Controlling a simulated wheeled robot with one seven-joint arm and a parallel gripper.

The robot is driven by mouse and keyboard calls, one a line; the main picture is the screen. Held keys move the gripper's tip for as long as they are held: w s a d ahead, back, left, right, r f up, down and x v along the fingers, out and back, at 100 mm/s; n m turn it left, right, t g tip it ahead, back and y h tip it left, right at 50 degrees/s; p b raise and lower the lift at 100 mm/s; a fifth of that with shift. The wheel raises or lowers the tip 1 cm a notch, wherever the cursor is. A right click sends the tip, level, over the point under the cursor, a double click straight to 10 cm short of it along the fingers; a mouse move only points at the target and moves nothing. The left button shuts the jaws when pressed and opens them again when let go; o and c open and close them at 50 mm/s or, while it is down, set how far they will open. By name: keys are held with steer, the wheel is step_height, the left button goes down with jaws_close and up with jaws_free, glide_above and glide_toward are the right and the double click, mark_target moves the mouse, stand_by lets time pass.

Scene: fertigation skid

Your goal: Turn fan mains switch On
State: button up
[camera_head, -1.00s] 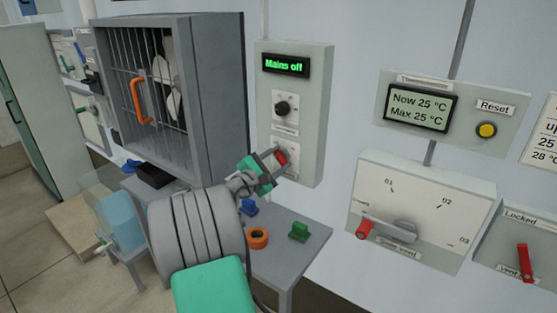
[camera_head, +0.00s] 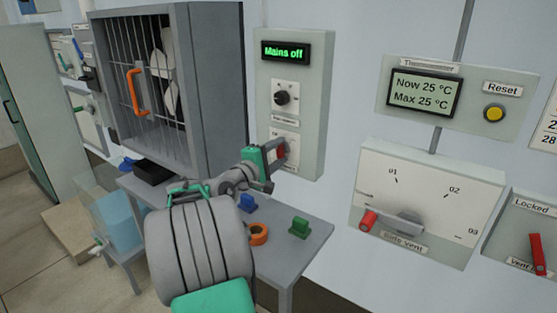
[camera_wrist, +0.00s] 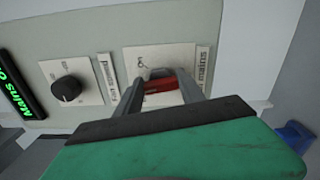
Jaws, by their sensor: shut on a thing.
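The fan mains switch is a red lever on a white plate, low on the grey-green control box (camera_head: 313,100). In the wrist view the red lever (camera_wrist: 160,86) lies between the two grey fingers of my gripper (camera_wrist: 163,80), which is shut on it. The head view also shows my gripper (camera_head: 278,152) at the switch plate, hiding most of the lever. The display (camera_head: 285,52) at the top of the box reads "Mains off" in green. The plate's label (camera_wrist: 204,67) reads "mains"; an "On" or "Off" mark is too small to read surely.
A black rotary knob (camera_head: 282,98) sits just above the switch. A fan cabinet (camera_head: 215,90) with an orange handle (camera_head: 138,92) stands at left. A small table (camera_head: 300,255) below holds an orange ring, a green piece and blue pieces. A thermometer panel (camera_head: 510,95) is at right.

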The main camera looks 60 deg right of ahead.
steer(key=m+b, duration=0.3)
steer(key=f+m+b, duration=0.1)
steer(key=m+b, duration=0.2)
steer(key=shift+b, duration=0.35)
steer(key=m+b, duration=0.3)
steer(key=shift+w+r+m+b, duration=0.1)
steer(key=shift+m+b, duration=0.6)
steer(key=shift+m, duration=0.2)
steer(key=shift+r, duration=0.1)
steer(key=o, duration=1.4)
